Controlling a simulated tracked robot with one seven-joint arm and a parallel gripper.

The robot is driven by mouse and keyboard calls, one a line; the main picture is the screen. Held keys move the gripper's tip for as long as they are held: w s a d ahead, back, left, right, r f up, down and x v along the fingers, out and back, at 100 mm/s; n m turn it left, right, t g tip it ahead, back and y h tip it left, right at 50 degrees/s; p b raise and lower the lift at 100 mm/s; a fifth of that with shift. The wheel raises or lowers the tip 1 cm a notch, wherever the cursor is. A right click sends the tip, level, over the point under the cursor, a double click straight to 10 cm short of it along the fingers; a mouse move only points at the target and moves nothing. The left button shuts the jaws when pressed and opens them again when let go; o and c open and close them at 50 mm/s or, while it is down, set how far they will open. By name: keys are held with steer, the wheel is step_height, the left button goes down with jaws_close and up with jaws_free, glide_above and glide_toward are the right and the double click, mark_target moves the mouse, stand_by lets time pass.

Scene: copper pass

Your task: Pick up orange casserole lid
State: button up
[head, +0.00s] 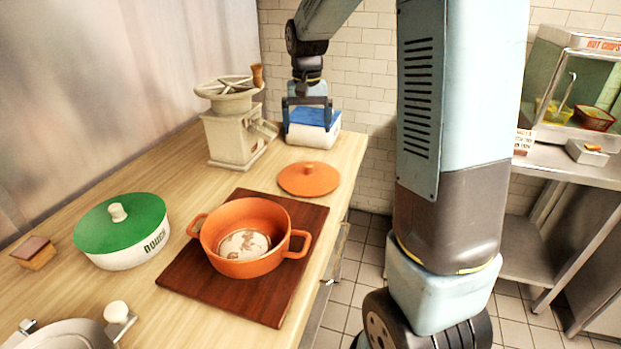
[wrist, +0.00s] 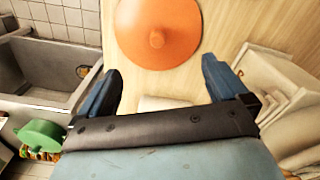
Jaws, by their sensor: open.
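The orange casserole lid (head: 308,179) lies flat on the wooden counter near its right edge, with a round knob on top. In the wrist view the lid (wrist: 158,30) shows at the top, beyond my fingertips, with its upper edge cut off. My gripper (head: 307,118) is open and empty, above the counter and behind the lid. In the wrist view my gripper's fingers (wrist: 160,85) are spread wide, with the lid's knob ahead of the gap between them. The orange casserole (head: 249,232) stands open on a dark board, with something pale inside.
A white container with a blue top (head: 313,130) stands behind the lid, close to my gripper. A cream grinder (head: 232,132) is to its left. A green-lidded pot (head: 121,231) stands left of the dark board (head: 256,297).

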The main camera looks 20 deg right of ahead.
mark_target(309, 164)
step_height(309, 164, down, 8)
steer(key=shift+f, duration=0.25)
steer(key=shift+d+f, duration=0.15)
steer(key=shift+f, duration=1.2)
steer(key=shift+d+f, duration=0.1)
steer(key=shift+f, duration=1.2)
steer(key=shift+s, duration=0.15)
steer(key=c, duration=1.2)
